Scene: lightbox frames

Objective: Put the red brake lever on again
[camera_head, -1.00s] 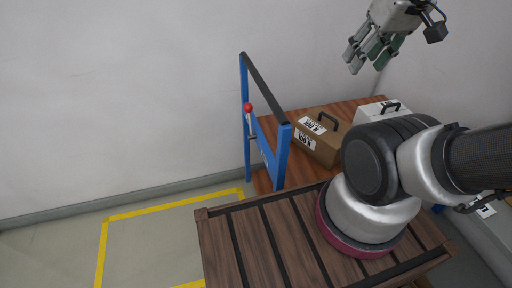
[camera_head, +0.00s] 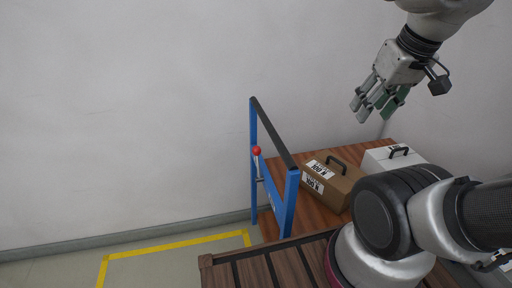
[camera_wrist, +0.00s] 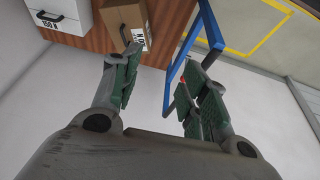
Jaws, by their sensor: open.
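The brake lever has a red ball knob (camera_head: 257,151) on a short pale shaft. My gripper (camera_head: 372,108) is open and empty, high above the table and to the right of the lever, fingers pointing down and left. In the wrist view my gripper (camera_wrist: 160,65) has its green-padded fingers spread, with the blue frame (camera_wrist: 207,23) beyond the right finger. A bit of red shows beside that finger, mostly hidden.
A brown case (camera_head: 331,186) and a white case (camera_head: 391,158) with black handles stand on the wooden table (camera_head: 300,165) right of the frame. A slatted wooden surface (camera_head: 235,272) is in front. Yellow tape (camera_head: 175,245) marks open floor at left. A wall stands behind.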

